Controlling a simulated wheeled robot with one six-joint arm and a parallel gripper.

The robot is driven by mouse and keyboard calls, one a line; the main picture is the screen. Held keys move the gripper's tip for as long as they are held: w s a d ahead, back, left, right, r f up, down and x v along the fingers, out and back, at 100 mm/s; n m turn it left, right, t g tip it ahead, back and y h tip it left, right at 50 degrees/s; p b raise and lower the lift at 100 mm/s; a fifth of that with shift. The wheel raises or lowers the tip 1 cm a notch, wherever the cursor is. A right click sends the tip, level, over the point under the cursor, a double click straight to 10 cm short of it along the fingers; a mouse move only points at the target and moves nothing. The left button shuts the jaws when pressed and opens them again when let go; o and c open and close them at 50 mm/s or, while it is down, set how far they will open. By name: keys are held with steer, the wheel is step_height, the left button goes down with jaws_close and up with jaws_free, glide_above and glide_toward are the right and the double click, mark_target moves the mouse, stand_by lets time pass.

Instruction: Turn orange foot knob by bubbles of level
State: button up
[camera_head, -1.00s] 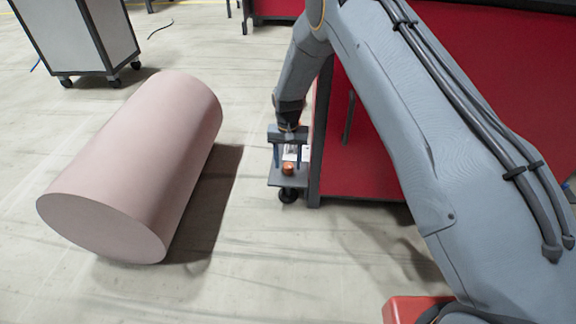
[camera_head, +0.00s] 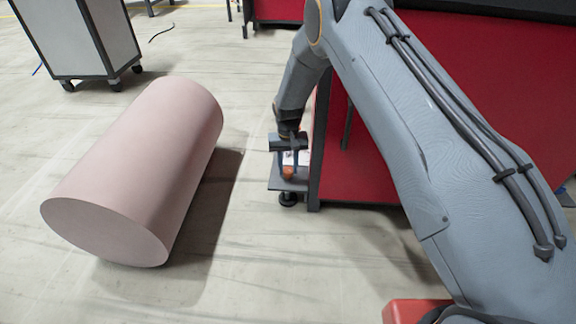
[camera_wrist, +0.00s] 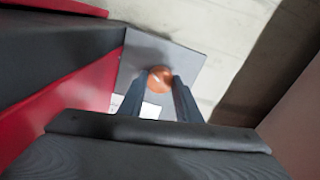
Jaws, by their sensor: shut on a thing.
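The orange foot knob (camera_head: 288,173) sits on a small grey plate (camera_head: 273,185) that juts out at the lower corner of the red cabinet. In the wrist view the knob (camera_wrist: 159,78) shows as a round orange top between my two fingertips. My gripper (camera_head: 290,166) points down at the plate and is shut on the knob; the wrist view shows its fingers (camera_wrist: 160,88) on either side. A white patch (camera_wrist: 150,110) lies on the plate beside the knob, partly hidden by the fingers. No level bubbles can be made out.
The red cabinet (camera_head: 375,150) stands right beside the plate, close to my arm. A large pink cylinder (camera_head: 140,170) lies on the floor to the left. A grey wheeled cabinet (camera_head: 80,35) stands at the back left. Floor between cylinder and plate is clear.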

mark_target(288, 170)
steer(key=o, duration=1.1)
steer(key=shift+c, duration=0.2)
steer(key=shift+r+p, duration=1.55)
steer(key=shift+r, duration=2.35)
